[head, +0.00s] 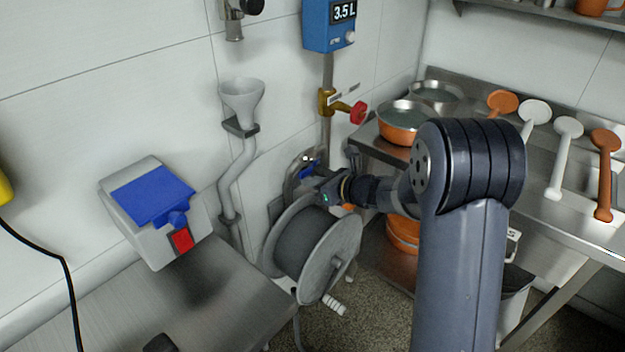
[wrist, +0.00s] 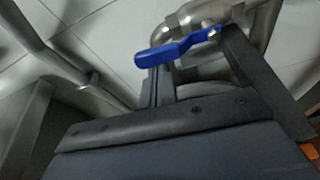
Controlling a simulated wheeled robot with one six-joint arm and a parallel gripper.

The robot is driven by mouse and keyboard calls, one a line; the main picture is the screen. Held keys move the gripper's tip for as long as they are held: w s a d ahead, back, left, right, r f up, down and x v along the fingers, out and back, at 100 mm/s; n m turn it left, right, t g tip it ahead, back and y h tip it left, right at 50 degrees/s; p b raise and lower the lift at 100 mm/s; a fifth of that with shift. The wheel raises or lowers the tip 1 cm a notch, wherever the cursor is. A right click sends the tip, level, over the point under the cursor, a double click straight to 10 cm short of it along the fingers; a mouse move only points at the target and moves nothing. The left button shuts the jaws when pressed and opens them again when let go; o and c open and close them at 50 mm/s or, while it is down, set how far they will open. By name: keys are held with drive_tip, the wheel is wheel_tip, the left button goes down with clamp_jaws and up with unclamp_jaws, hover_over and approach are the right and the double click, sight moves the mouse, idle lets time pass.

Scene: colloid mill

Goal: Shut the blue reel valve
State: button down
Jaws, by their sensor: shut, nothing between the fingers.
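The blue reel valve is a blue lever on a metal pipe fitting by the wall, just above the hose reel (head: 318,245). In the head view the blue lever (head: 308,171) is small and partly hidden by my gripper (head: 318,186). In the wrist view the blue lever (wrist: 172,51) shows clearly, running from its stem at the upper right down to the left, beside a silver pipe. My gripper is shut and empty, close to the lever; I cannot tell whether it touches it.
The steel bench (head: 180,305) is at the left with a grey-and-blue box (head: 155,210). A funnel (head: 241,100) and its pipe are on the wall. A yellow valve with a red handle (head: 358,112) is above. A shelf with orange pans (head: 400,128) stands right.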

wheel_tip(320, 180, up, 2)
drive_tip(key=m+p, duration=0.1)
drive_tip(key=p, duration=0.1)
drive_tip(key=m+g+y+p, duration=0.1)
drive_tip(key=p, duration=0.1)
drive_tip(key=shift+r+p, duration=0.25)
drive_tip(key=shift+p, duration=0.05)
drive_tip(key=w+d+r+m+g+y+p, duration=0.1)
drive_tip(key=w+d+r+m+y+p, duration=0.2)
drive_tip(key=m+p, duration=0.6)
drive_tip(key=shift+w+r+m+g+y+p, duration=0.35)
drive_tip(key=shift+w+r+m+y, duration=0.2)
drive_tip(key=shift+r, duration=0.25)
drive_tip(key=shift+d, duration=0.1)
